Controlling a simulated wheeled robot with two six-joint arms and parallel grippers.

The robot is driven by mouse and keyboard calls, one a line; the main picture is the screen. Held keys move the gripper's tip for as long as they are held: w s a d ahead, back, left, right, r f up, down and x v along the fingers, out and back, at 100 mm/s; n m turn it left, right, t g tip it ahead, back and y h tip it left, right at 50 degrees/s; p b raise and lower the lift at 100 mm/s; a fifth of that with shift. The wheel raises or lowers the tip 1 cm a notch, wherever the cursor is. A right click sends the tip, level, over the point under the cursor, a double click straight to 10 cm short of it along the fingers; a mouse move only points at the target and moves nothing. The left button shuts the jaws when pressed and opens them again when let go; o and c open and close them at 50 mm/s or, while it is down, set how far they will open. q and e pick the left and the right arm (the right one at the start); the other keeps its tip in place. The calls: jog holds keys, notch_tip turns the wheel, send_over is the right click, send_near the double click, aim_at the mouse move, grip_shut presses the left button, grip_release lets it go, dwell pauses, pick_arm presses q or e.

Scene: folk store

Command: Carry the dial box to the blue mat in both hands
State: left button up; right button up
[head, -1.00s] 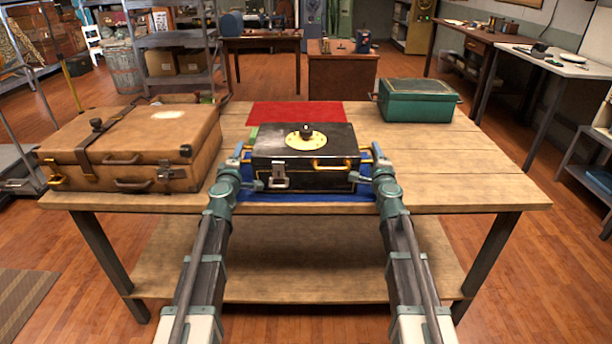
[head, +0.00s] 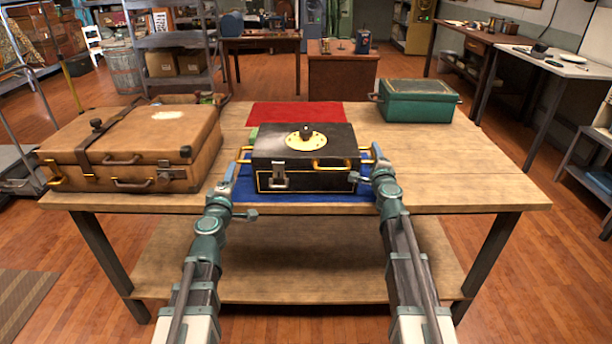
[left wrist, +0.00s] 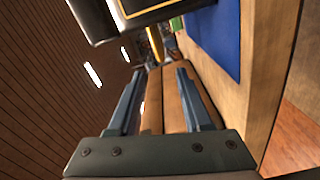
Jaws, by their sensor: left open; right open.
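The dial box (head: 305,170), black with a round brass dial on its lid, sits level on the blue mat (head: 242,186) on the wooden table. A gold handle (head: 243,155) shows at its left end. My left gripper (head: 232,170) is open and empty, apart from that handle on its near left side. In the left wrist view, the handle (left wrist: 155,42) lies beyond the open fingers (left wrist: 157,78), with the box (left wrist: 100,18) above. My right gripper (head: 374,154) is open at the box's right end, close around or beside the handle there; I cannot tell which.
A brown suitcase (head: 130,150) stands on the table's left side. A green box (head: 418,102) stands at the back right. A red mat (head: 290,114) lies behind the dial box, and a small green object shows at its back left. The table's right side is clear.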

jog(key=shift+s, duration=0.1)
jog(key=s, duration=1.2)
jog(key=shift+w, duration=0.1)
pick_arm(q)
jog(key=shift+s, duration=0.1)
